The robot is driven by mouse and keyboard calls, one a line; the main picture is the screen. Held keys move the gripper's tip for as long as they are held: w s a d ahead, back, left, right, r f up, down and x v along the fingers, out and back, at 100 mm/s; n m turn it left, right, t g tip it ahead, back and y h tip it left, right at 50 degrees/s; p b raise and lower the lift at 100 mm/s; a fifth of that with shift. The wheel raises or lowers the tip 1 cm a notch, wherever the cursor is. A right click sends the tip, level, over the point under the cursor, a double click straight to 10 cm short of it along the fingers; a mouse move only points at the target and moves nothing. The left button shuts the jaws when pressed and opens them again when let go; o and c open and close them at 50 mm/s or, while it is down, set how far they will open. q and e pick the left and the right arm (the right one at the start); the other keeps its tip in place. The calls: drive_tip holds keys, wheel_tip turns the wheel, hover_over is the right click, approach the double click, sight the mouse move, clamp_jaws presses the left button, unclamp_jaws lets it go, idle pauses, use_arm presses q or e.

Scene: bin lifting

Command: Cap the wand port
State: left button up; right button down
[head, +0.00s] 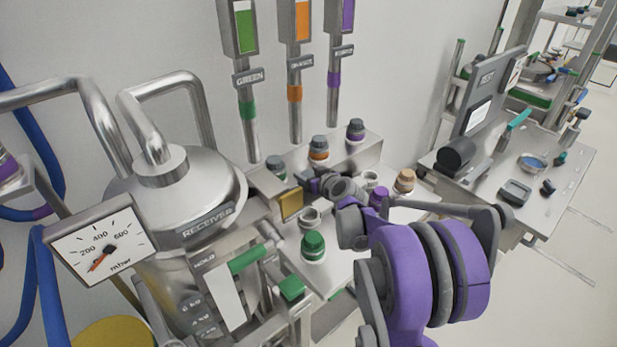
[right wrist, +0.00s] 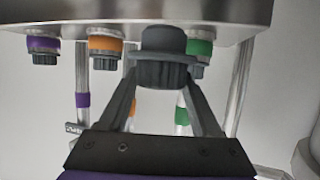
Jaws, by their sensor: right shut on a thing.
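My right gripper (head: 318,184) reaches in from the right, in front of a steel ledge. In the head view the held cap is hard to separate from the dark fingers. Along the ledge stand dark-topped fittings with a green (head: 275,167), an orange (head: 319,149) and a purple (head: 355,131) collar. They also show in the wrist view, which looks upside down, as purple (right wrist: 43,48), orange (right wrist: 106,48) and green (right wrist: 199,48). My left gripper is out of view.
Three hanging wands, green (head: 248,110), orange (head: 295,105) and purple (head: 333,95), are above the ledge. A steel receiver (head: 175,195) with a gauge (head: 102,240) stands left. A green knob (head: 313,246) and a tan-topped fitting (head: 404,181) are on the lower plate. A side bench (head: 560,170) is right.

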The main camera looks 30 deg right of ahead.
drive_tip(key=shift+r, duration=1.35)
